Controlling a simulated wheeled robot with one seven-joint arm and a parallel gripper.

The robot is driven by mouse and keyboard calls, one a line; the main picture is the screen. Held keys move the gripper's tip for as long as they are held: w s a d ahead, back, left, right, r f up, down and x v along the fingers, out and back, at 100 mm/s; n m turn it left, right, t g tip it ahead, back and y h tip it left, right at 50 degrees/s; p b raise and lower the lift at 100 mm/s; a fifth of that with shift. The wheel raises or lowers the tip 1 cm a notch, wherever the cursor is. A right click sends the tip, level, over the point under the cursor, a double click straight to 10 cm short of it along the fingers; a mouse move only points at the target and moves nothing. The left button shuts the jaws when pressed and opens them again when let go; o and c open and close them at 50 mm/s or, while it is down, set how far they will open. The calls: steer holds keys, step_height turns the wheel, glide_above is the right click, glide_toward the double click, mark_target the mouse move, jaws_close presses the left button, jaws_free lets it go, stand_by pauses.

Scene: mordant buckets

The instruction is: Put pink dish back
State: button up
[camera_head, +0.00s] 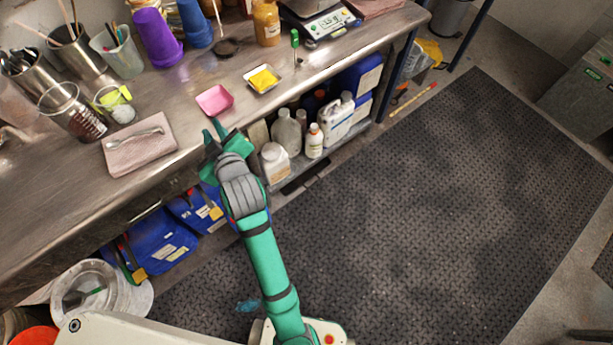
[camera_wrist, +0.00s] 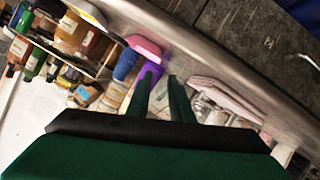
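The pink dish (camera_head: 215,100) is a small square tray on the steel counter, close to its front edge. It also shows in the wrist view (camera_wrist: 145,47), beyond my fingertips and a little to the left. My gripper (camera_head: 213,129) is just in front of the dish at the counter's front edge, apart from it. In the wrist view my gripper (camera_wrist: 161,76) has its two green fingers spread, with nothing held between them.
A white dish of yellow powder (camera_head: 263,79) sits right of the pink dish. A folded pink cloth (camera_head: 140,147) with a spoon lies left. Purple cups (camera_head: 157,37), a jar (camera_head: 266,22) and a scale (camera_head: 325,22) stand behind. Bottles (camera_head: 287,132) fill the shelf below.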

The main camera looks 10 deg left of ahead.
steer(key=s+d+f+m+t+h, duration=0.15)
steer(key=s+d+f+m, duration=0.3)
steer(key=d, duration=0.45)
steer(key=s+d+f+m+t+h, duration=0.1)
steer(key=s+d+f+m+h, duration=0.25)
steer(key=d+f, duration=0.4)
steer(key=s+d+r+m+t+h, duration=0.1)
steer(key=s+d+m+h, duration=0.1)
steer(key=s+d, duration=0.5)
steer(key=s+d+r+m+t+h, duration=0.1)
steer(key=s+d+r+m+h, duration=0.1)
steer(key=s+d, duration=0.6)
steer(key=s+m, duration=0.1)
steer(key=s, duration=0.4)
steer(key=shift+d+r, duration=0.2)
